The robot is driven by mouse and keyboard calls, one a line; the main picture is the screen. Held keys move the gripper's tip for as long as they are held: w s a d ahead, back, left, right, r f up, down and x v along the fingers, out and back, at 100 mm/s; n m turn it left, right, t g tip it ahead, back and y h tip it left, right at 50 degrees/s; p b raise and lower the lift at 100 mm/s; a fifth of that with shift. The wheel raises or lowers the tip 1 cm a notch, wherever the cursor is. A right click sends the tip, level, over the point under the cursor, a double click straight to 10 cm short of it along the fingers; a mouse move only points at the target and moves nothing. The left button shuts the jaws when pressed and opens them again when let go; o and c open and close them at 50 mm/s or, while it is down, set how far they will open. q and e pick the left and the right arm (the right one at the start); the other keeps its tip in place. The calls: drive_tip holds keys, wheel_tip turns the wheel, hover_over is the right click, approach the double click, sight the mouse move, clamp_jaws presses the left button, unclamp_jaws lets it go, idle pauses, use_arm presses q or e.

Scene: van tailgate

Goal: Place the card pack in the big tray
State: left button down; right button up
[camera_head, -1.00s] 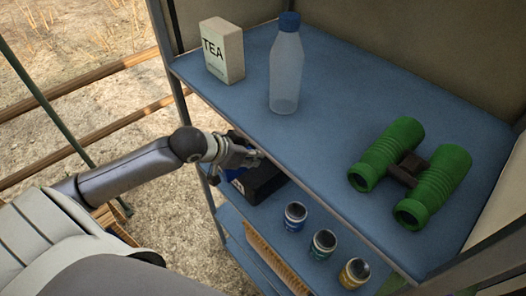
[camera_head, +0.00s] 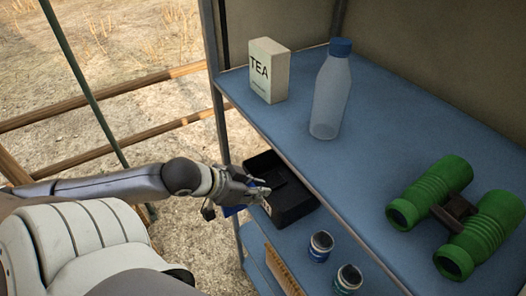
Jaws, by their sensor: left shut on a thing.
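My left gripper (camera_head: 252,190) is shut on a small blue thing (camera_head: 232,211), which looks like the card pack; the fingers and wrist hide most of it. A black open tray (camera_head: 294,205) stands on the shelf below the top one, and its far part lies under the top shelf's edge. The gripper is at the tray's left side, with the blue thing beside the tray's left edge in the picture. I cannot tell whether they touch. My right gripper is not in view.
On the blue top shelf (camera_head: 375,165) stand a tea box (camera_head: 269,72), a clear bottle with a blue cap (camera_head: 331,95) and green binoculars (camera_head: 455,213). Two small jars (camera_head: 319,246) (camera_head: 347,279) stand on the lower shelf in front of the tray. A rack post (camera_head: 218,110) rises behind my gripper.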

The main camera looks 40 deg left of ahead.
sight(227, 211)
use_arm(q)
drive_tip(key=shift+s+a, duration=0.25)
drive_tip(key=shift+s, duration=0.45)
drive_tip(key=shift+s+a, duration=0.25)
drive_tip(key=shift+s, duration=0.45)
